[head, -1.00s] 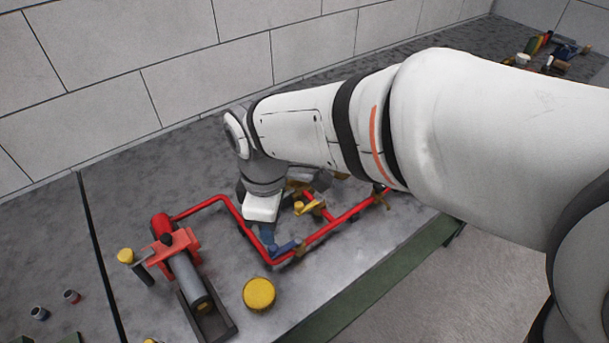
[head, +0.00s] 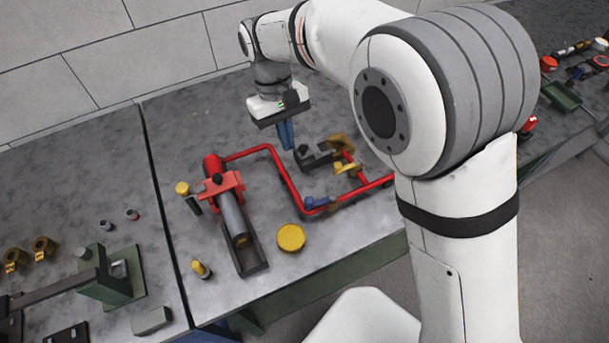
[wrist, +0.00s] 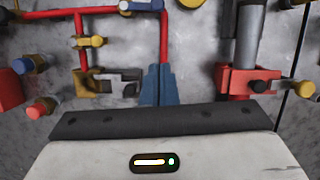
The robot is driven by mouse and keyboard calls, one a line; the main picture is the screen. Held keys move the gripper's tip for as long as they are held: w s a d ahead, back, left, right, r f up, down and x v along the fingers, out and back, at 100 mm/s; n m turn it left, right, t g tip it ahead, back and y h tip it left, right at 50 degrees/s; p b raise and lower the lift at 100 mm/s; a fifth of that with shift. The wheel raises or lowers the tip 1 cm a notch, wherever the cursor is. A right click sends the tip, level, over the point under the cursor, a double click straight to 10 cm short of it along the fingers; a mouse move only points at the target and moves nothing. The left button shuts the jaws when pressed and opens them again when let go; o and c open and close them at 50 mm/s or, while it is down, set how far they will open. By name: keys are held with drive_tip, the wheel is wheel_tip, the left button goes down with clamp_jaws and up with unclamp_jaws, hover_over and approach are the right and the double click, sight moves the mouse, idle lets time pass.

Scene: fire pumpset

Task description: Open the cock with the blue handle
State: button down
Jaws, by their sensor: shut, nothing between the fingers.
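The cock with the blue handle (head: 318,202) sits on the near run of the red pipe (head: 286,180) in the head view. Its handle appears to lie roughly along that run. In the wrist view the blue handle (wrist: 142,5) shows at the top edge, partly cut off. My gripper (head: 287,146) is shut and empty, with its blue fingers pointing down. It is raised behind and to the left of the blue handle, apart from it. In the wrist view the closed fingers (wrist: 158,72) overlap part of the red pipe.
A yellow-handled cock (head: 348,168) and a dark grey vice-like block (head: 314,157) stand right of my gripper. A red-clamped grey cylinder (head: 232,215) lies to the left. A yellow round cap (head: 291,237) sits in front. The bench's middle front is fairly clear.

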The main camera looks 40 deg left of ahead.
drive_tip(key=p, duration=0.2)
approach(321, 199)
drive_tip(key=a+f, duration=0.1)
drive_tip(key=s+a+f, duration=0.1)
drive_tip(key=a, duration=0.1)
drive_tip(key=a+f, duration=0.1)
drive_tip(key=shift+s+a+f, duration=0.3)
drive_tip(key=shift+s, duration=0.05)
drive_tip(key=d, duration=0.2)
drive_tip(key=s+d+p, duration=0.1)
drive_tip(key=shift+d+f, duration=0.25)
drive_tip(key=shift+f, duration=0.1)
drive_tip(key=shift+s, duration=0.1)
drive_tip(key=shift+s+d+f+n+b, duration=0.2)
drive_tip(key=shift+s+d+n+b, duration=0.2)
drive_tip(key=shift+d+n, duration=0.25)
